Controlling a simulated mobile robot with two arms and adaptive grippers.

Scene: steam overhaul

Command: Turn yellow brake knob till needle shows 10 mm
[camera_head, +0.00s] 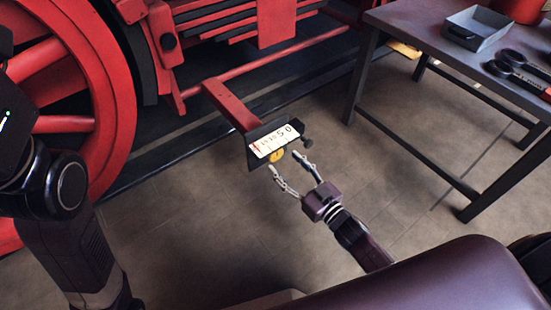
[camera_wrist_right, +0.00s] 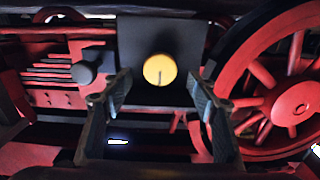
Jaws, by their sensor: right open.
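The yellow brake knob (camera_head: 277,156) sits below a white scale (camera_head: 274,141) on a dark plate at the end of a red bracket. A thin red mark shows near the scale's left end; I cannot read its value for sure. My right gripper (camera_head: 286,162) is open just in front of the knob, fingers spread to either side. In the right wrist view the knob (camera_wrist_right: 159,69) faces me, centred between the two fingers (camera_wrist_right: 159,82), with a dark line pointing down on its face. No contact with the knob is visible. My left gripper is not in view.
Red wheels (camera_head: 70,75) stand at left. A table (camera_head: 440,45) with a grey tray (camera_head: 477,28) stands at right. Floor below is clear.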

